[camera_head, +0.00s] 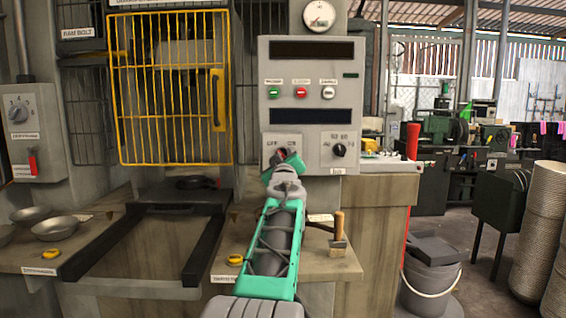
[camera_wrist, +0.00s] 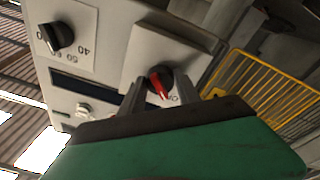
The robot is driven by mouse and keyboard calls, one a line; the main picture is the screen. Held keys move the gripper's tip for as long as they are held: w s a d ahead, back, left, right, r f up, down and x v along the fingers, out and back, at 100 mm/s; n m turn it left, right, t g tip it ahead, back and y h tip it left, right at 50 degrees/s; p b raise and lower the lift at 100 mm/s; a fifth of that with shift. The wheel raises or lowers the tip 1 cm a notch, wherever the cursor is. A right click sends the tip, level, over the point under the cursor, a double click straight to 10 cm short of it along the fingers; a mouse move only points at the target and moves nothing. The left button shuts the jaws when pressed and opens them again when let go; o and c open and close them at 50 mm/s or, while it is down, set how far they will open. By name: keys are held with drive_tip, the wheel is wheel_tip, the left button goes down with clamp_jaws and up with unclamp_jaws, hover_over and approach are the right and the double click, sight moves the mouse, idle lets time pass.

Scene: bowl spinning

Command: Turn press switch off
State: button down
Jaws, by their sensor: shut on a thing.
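The press switch is a black round knob with a red pointer (camera_wrist: 160,81) on a light plate, seen in the wrist view. In the head view its plate (camera_head: 268,157) sits low on the left of the grey control panel (camera_head: 312,75), with "OFF" on the left and "ON" on the right. My gripper (camera_head: 285,156) covers most of the knob there. In the wrist view the two grey fingers of my gripper (camera_wrist: 172,88) stand on either side of the knob, shut on it. The pointer's exact setting is hard to read.
Another black dial (camera_head: 339,150) sits right of the switch; several buttons (camera_head: 301,92) are above. A yellow cage door (camera_head: 170,87) is to the left. The bench holds metal bowls (camera_head: 62,229) at left and a brush (camera_head: 338,238) beside my arm.

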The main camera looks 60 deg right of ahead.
drive_tip(key=shift+w, duration=0.1)
idle(0.3)
drive_tip(key=c, duration=0.9)
unclamp_jaws()
drive_tip(key=shift+a, duration=0.1)
drive_tip(key=b+v, duration=0.1)
drive_tip(key=v, duration=0.6)
drive_tip(key=shift+s+a, duration=0.2)
drive_tip(key=shift+a, duration=0.1)
